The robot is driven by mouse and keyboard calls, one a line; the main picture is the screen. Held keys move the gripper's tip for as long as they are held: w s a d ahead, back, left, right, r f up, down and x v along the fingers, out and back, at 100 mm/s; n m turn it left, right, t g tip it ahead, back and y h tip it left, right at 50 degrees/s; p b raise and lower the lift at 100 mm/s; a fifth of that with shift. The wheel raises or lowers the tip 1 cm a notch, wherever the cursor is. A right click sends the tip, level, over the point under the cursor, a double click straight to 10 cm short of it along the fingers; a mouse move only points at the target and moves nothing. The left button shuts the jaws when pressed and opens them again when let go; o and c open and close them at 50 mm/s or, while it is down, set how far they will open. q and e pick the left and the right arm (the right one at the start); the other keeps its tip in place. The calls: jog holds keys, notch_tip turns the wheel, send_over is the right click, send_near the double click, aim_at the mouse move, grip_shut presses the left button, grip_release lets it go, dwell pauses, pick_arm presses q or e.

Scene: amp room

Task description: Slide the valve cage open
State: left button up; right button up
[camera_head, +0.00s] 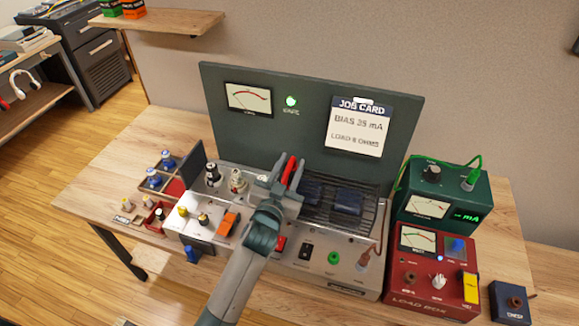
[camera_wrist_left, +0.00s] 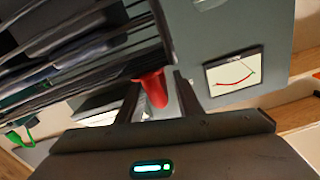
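The valve cage (camera_head: 338,217), a rack of dark wire bars, sits on the right part of the amplifier's top, over dark blue blocks (camera_head: 348,201). A red handle (camera_head: 290,171) stands at its left end. My left gripper (camera_head: 288,174) is at this handle, one finger on each side. In the left wrist view the red handle (camera_wrist_left: 152,91) is between the fingers, with a narrow gap at the right finger; the cage bars (camera_wrist_left: 80,45) show at upper left. Two valves (camera_head: 212,173) (camera_head: 237,181) stand uncovered left of the gripper. My right gripper is not in view.
A dark green panel (camera_head: 300,130) with a meter and job card stands behind the amplifier. A green meter box (camera_head: 443,195) and red load box (camera_head: 432,265) are at right. A parts tray (camera_head: 172,184) with blue-topped pieces is at left. Bare table lies at far left.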

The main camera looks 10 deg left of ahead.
pick_arm(q)
jog(key=shift+s+f, duration=0.1)
jog(key=shift+s, duration=0.05)
jog(key=shift+s+a+b, duration=0.1)
jog(key=shift+s+b, duration=0.2)
jog(key=shift+s, duration=0.35)
jog(key=s+a+b, duration=0.1)
jog(key=s+b, duration=0.3)
jog(key=s, duration=1.1)
jog(key=shift+s, duration=0.4)
